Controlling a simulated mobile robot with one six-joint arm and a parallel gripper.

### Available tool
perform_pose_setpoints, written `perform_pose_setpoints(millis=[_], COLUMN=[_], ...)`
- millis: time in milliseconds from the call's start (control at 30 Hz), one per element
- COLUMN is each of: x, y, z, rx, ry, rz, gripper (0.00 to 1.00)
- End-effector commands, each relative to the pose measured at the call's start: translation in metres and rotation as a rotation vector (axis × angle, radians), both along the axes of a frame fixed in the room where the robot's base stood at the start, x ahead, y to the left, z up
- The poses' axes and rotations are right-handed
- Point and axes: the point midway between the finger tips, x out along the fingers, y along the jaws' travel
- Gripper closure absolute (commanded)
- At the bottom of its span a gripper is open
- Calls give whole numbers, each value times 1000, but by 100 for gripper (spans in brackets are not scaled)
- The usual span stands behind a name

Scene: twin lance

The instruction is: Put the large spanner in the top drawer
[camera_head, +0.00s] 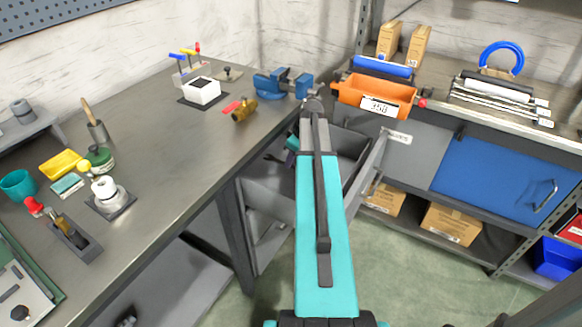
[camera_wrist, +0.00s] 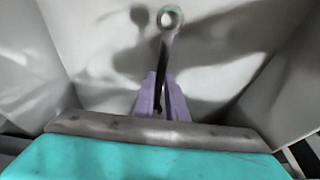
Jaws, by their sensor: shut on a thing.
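My gripper (camera_wrist: 161,88) has purple fingers and is shut on the large spanner (camera_wrist: 168,42) in the wrist view. In the head view the open grey drawer (camera_head: 381,150) is under the bench, beside my teal arm. I cannot tell whether the spanner touches the drawer floor.
The workbench (camera_head: 190,150) holds a blue vise (camera_head: 283,82), a brass fitting (camera_head: 244,109) and several small tools. Cardboard boxes (camera_head: 452,222) sit on a low shelf.

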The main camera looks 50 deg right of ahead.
Motion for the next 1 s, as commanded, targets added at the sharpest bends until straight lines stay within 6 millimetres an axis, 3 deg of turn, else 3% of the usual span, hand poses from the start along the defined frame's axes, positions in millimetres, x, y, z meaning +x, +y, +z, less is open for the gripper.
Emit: perform_pose_setpoints(millis=[167, 500, 967, 1000], x=[0, 0, 0, 0], y=[0, 0, 0, 0], z=[-4, -34, -38, -38], rx=[1, 1, 0, 0], ry=[0, 0, 0, 0], rz=[0, 0, 1, 1], gripper=[100, 100, 100, 85])
